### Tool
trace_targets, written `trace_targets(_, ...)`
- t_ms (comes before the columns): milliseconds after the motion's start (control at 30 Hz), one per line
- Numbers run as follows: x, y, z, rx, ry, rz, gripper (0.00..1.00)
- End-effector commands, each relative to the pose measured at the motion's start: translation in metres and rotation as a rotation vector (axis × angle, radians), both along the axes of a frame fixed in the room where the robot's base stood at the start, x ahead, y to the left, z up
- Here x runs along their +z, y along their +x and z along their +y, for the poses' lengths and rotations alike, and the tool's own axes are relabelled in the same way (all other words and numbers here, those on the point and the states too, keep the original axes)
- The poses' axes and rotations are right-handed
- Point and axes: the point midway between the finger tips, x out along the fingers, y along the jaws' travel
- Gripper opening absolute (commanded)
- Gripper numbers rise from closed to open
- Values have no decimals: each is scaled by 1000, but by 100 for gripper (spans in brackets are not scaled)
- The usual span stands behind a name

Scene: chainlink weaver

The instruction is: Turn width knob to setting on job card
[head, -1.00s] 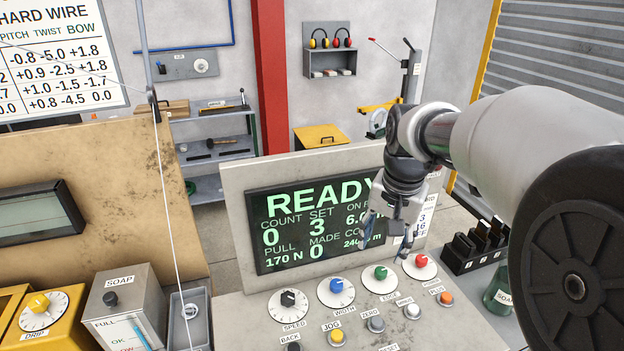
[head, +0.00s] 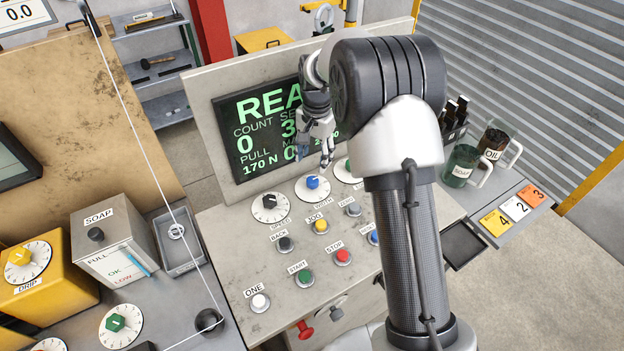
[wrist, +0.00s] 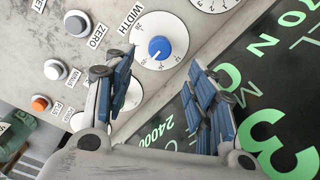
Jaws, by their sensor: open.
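The width knob (head: 312,182) is blue and sits on a round white dial on the sloping control panel (head: 240,225). In the wrist view the blue knob (wrist: 159,47) is beside its WIDTH label, with a small white mark; the dial's figures are too small to read surely. My gripper (head: 322,150) is open and empty above the panel, close behind the width dial in the head view. In the wrist view the gripper fingers (wrist: 160,80) are spread, with the knob beyond and between their tips, apart from them. The job card cannot be made out now.
The black speed knob (head: 269,202) is left of the width knob, and another dial (head: 345,170) is at its right, partly behind my arm. Several buttons, such as JOG (head: 320,226), lie in front. The screen (head: 262,130) stands upright behind the knobs.

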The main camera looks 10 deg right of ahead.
Motion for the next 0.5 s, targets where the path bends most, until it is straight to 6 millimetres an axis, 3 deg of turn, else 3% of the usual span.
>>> trace_targets(33, -15, -1, 0, 0, 0, 4, 51)
trace_targets(200, -51, 0, 2, 1, 0, 4, 51)
trace_targets(500, -90, 2, 3, 1, 0, 1, 51)
